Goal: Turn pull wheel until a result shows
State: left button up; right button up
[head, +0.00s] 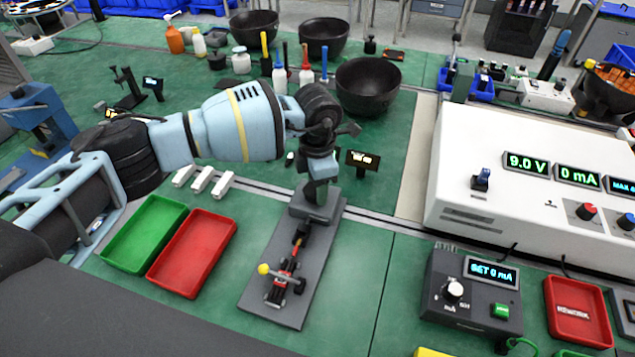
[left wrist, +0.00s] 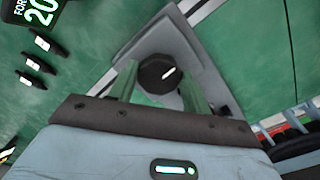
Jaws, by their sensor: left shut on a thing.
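The pull tester has a grey base plate (head: 272,296), a grey upright block (head: 318,203) and a clamp with a yellow-tipped lever at its near end. A small force display (head: 362,160) stands beside the upright; its text is too small to read in the head view. In the left wrist view the display (left wrist: 42,10) is cut off, showing "FOR" and "20". The black round pull wheel (left wrist: 157,73) with a white mark lies between the fingers of my left gripper (left wrist: 158,82), shut on it. In the head view my left gripper (head: 321,160) hides the wheel. My right gripper is out of view.
A green tray (head: 145,232) and a red tray (head: 192,252) lie left of the tester. A white power supply (head: 530,190) and a dark meter box (head: 470,295) stand to the right. Black bowls (head: 368,86) and bottles stand behind. Green mat right of the plate is clear.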

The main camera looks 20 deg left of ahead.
pick_arm(q)
jog(key=shift+m, duration=0.6)
jog(key=o, duration=1)
jog(key=shift+r, duration=3.9)
